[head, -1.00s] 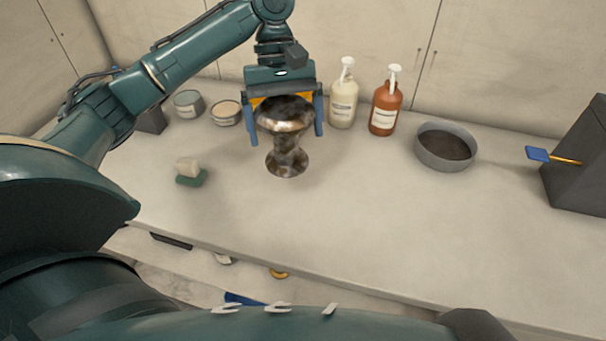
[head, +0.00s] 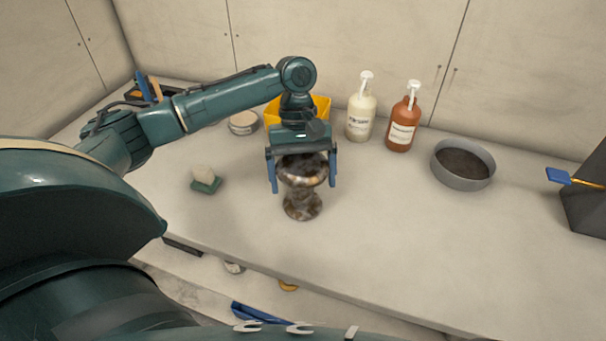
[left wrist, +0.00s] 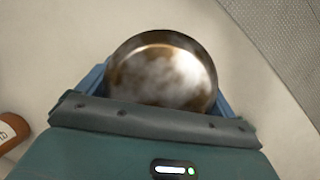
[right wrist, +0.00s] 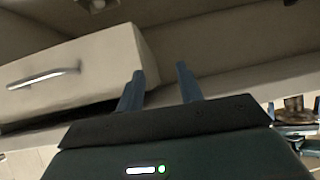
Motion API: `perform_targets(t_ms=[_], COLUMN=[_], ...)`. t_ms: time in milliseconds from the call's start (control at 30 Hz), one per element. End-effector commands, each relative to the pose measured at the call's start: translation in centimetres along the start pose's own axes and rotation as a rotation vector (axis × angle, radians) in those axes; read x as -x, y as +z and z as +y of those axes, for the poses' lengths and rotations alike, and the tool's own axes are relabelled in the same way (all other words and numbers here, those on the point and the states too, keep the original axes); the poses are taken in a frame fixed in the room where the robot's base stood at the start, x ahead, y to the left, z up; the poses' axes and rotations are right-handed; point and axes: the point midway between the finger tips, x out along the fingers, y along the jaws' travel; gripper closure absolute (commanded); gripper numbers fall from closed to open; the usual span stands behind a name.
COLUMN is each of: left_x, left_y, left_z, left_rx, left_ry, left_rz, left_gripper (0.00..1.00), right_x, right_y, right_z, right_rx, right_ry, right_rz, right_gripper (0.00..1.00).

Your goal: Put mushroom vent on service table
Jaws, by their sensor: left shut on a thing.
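The mushroom vent (head: 302,205) is a tarnished brown-and-silver metal piece with a wide round cap, a narrow neck and a flared foot. My left gripper (head: 303,184) is shut on its cap, one blue finger on each side, and the vent hangs upright. Its foot is over or on the pale service table (head: 400,240); I cannot tell whether it touches. The left wrist view shows the shiny round cap (left wrist: 163,72) between the fingers. My right gripper (right wrist: 160,84) shows in the right wrist view, open and empty, its fingers apart near a drawer.
A sponge (head: 205,180), a round tin (head: 243,123), a yellow bin (head: 318,106), a cream bottle (head: 361,118), a brown bottle (head: 402,128) and a grey round pan (head: 463,168) stand on the table. The front middle and right are clear. A handled drawer (right wrist: 75,80) is near my right gripper.

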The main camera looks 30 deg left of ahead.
Motion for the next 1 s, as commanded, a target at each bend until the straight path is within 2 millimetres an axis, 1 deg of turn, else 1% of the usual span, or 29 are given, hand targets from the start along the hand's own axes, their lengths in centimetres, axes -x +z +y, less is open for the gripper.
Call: perform_targets(t_ms=[100,133,200,400,500,567,667,900,1000], left_x=[0.0,-0.1,-0.1,-0.1,0.0,0.7,2.4,7.7,9.5], left_y=[0.0,-0.1,-0.1,-0.1,0.0,0.0,0.0,0.0,0.0], left_z=[0.0,0.0,0.0,0.0,0.0,0.1,0.1,0.1,0.1], left_rx=[0.0,0.0,0.0,0.0,-0.001,-0.001,-0.001,-0.001,0.0], left_ry=[0.001,0.0,0.0,0.0,0.001,0.001,0.003,0.004,0.003], left_rz=[0.0,0.0,0.0,0.0,0.001,0.001,0.003,0.002,0.002], left_gripper=[0.4,0.06,0.01,0.0,0.0,0.0,0.0,0.0,0.0], right_x=[0.1,0.1,0.1,0.0,-0.2,0.0,0.0,0.0,0.1], right_y=[-0.4,-0.3,-0.2,-0.2,0.1,-0.1,-0.1,-0.1,-0.1], right_z=[0.0,0.0,0.0,0.1,0.1,0.1,0.1,0.1,0.1], right_rx=[0.001,0.001,0.001,0.001,0.001,0.001,0.001,0.001,0.0], right_ry=[0.0,0.0,0.0,0.001,0.001,0.001,0.001,0.001,0.001], right_rz=[0.002,0.002,0.002,0.001,0.001,0.001,0.001,0.0,-0.001], right_gripper=[0.64,0.64,0.64,0.64,0.64,0.64,0.64,0.64,0.64])
